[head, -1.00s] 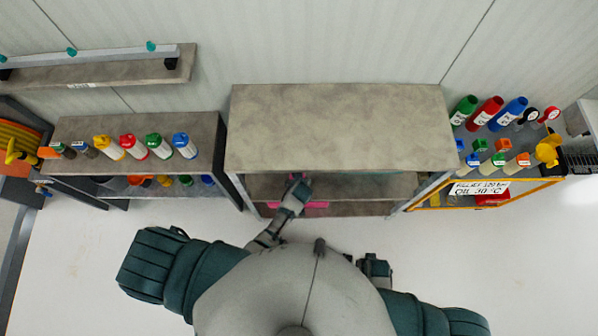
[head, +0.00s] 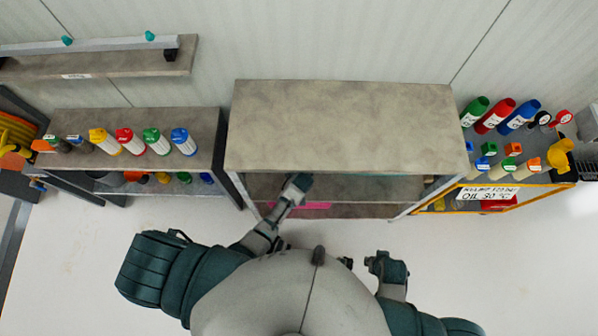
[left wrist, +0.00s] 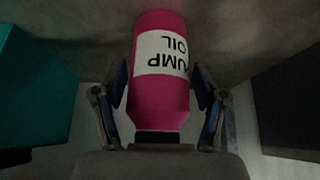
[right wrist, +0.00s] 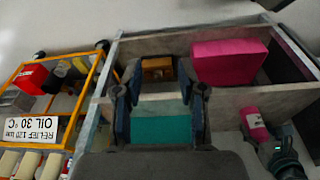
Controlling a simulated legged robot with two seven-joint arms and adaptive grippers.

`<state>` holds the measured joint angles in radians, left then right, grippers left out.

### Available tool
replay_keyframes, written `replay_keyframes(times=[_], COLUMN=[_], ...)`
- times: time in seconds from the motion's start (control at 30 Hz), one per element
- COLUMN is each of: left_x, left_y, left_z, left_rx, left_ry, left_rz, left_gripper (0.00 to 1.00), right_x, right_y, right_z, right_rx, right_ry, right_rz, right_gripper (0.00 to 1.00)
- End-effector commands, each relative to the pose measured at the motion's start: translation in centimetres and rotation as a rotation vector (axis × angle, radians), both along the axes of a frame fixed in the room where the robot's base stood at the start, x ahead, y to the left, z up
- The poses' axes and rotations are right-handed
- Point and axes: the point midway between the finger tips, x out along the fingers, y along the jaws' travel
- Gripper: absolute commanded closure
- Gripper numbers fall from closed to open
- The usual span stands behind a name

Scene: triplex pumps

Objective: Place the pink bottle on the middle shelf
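The pink bottle (left wrist: 162,100) with a white "PUMP OIL" label is between the fingers of my left gripper (left wrist: 160,85), its dark cap towards the palm. The fingers look closed on its sides. In the head view my left gripper (head: 301,181) reaches under the top board of the grey shelf unit (head: 345,125), over the middle shelf (head: 350,187); the bottle is hidden there. The right wrist view shows the bottle (right wrist: 254,124) by the left gripper; whether it touches the shelf I cannot tell. My right gripper (right wrist: 160,110) is open and empty, outside the unit.
A pink box (right wrist: 228,62) and a small brown box (right wrist: 158,68) sit inside the unit, with a teal item (right wrist: 162,130) nearer. A yellow-framed rack (head: 490,190) stands right of the unit. A lower bench (head: 80,130) with several bottles stands left.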

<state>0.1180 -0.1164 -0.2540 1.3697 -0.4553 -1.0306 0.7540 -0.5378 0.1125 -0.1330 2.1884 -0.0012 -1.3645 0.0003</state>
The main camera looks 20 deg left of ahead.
Motion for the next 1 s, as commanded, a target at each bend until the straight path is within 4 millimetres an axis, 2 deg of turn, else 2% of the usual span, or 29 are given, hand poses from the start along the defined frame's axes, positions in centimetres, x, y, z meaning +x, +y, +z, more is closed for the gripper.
replay_keyframes(times=[0.43,0.63,0.8,1.0], left_x=[-0.2,-1.5,-6.1,-10.2], left_y=[-0.1,-0.5,-2.4,-4.0], left_z=[0.5,3.3,2.7,2.7], left_rx=[-0.002,-0.004,-0.003,-0.002], left_ry=[-0.001,-0.004,0.002,0.002], left_rz=[-0.001,0.002,-0.001,-0.001], left_gripper=[0.12,0.12,0.12,0.12], right_x=[0.2,-0.1,-0.3,-0.5], right_y=[-0.1,0.2,0.0,-0.1], right_z=[0.2,-3.3,-5.0,-6.3], right_rx=[-0.001,-0.004,-0.002,-0.002], right_ry=[-0.006,0.014,0.016,0.019], right_rz=[-0.001,0.004,0.006,0.007], right_gripper=[0.60,0.60,0.60,0.60])
